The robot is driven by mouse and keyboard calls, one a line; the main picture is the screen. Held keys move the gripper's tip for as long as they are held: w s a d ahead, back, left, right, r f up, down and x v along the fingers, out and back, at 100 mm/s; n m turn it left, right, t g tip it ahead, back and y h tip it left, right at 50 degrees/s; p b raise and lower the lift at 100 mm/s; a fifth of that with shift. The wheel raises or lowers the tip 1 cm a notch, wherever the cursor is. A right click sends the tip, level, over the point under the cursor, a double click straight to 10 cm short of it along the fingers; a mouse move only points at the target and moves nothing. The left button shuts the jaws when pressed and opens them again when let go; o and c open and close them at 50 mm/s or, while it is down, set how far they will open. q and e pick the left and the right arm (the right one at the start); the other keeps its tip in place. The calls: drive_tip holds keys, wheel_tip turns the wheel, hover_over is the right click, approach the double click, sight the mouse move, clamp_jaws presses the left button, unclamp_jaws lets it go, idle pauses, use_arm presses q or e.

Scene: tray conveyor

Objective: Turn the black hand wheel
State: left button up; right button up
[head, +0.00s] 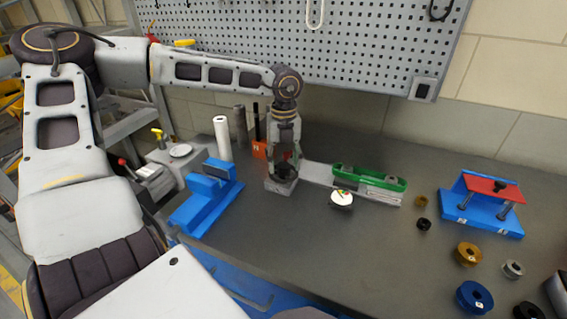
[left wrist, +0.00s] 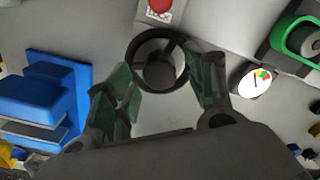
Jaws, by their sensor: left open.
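The black hand wheel (left wrist: 181,76) is a dark ring with spokes, seen from above in the left wrist view. In the head view the wheel (head: 287,174) sits on a small grey block at the left end of the conveyor, partly hidden by my gripper. My left gripper (head: 284,156) points down over it and is open. In the left wrist view the fingers of the gripper (left wrist: 163,66) stand on either side of the wheel, the right one close to its rim. Whether they touch it I cannot tell. My right gripper is not in view.
A grey conveyor (head: 318,173) with a green tray (head: 372,184) runs right of the wheel. A round white gauge (head: 341,198) stands in front. A blue vise-like block (head: 204,196) is left. A blue fixture with a red plate (head: 492,187) and several loose rings are right.

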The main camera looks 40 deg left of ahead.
use_arm(q)
drive_tip(key=shift+f, duration=0.35)
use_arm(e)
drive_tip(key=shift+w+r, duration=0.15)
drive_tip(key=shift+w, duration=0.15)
use_arm(q)
drive_tip(key=c, duration=1)
drive_tip(key=shift+c, duration=0.2)
